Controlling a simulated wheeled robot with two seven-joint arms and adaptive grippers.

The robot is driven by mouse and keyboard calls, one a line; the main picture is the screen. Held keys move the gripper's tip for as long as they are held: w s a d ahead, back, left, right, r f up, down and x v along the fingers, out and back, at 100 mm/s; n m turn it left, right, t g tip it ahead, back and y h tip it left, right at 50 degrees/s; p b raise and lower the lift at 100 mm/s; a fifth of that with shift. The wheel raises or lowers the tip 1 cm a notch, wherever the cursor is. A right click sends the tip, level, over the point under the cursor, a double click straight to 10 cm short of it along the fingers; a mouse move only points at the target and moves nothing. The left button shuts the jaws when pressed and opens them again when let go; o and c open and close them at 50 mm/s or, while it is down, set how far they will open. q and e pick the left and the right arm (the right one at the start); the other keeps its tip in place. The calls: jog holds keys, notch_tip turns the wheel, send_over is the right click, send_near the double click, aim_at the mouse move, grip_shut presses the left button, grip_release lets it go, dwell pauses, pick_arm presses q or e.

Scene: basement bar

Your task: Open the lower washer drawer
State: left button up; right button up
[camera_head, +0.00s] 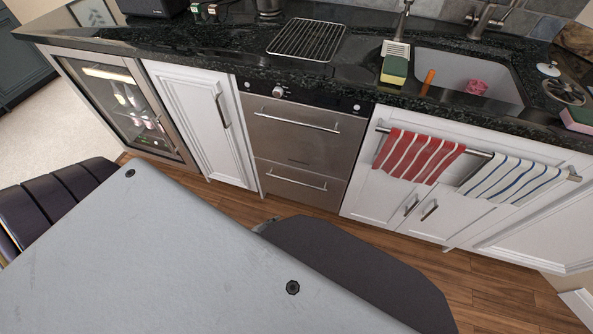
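The washer (297,148) is a stainless steel unit under the dark counter, in the middle of the head view. Its lower drawer (301,190) looks shut, its front flush with the unit. A horizontal bar handle (297,180) runs across the top of this drawer. The upper drawer (290,142) also looks shut and has its own bar handle (296,121). A knob (278,91) sits on the dark control strip above. I make out no fingers of my left or right gripper, and nothing touches either handle. My own grey body covers much of the lower picture.
A white cabinet (202,125) and a glass-door cooler (125,105) stand left of the washer. White sink cabinets (405,205) with a red-striped towel (416,156) and a blue-striped towel (511,181) stand right. Wooden floor (500,285) before the washer looks clear.

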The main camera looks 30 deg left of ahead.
aim_at(296, 182)
pick_arm(q)
jog(key=w+a+r+m+t+h+b, duration=0.3)
jog(key=w+r+m+b, duration=0.3)
jog(key=b, duration=0.8)
jog(key=shift+a+r+m+t, duration=0.2)
jog(key=shift+r+m+t, duration=0.7)
jog(key=shift+r+m, duration=1.1)
pick_arm(e)
jog(key=w+a+r+t+y, duration=0.1)
jog(key=w+a+r, duration=0.1)
jog(key=r, duration=0.3)
jog(key=w+a+r+t+y, duration=0.1)
jog(key=w+a+r, duration=0.2)
jog(key=a+r, duration=0.1)
jog(key=shift+a+r+y, duration=0.4)
jog(key=shift+r, duration=0.5)
pick_arm(q)
jog(key=shift+f+m, duration=0.4)
jog(key=shift+f, duration=0.05)
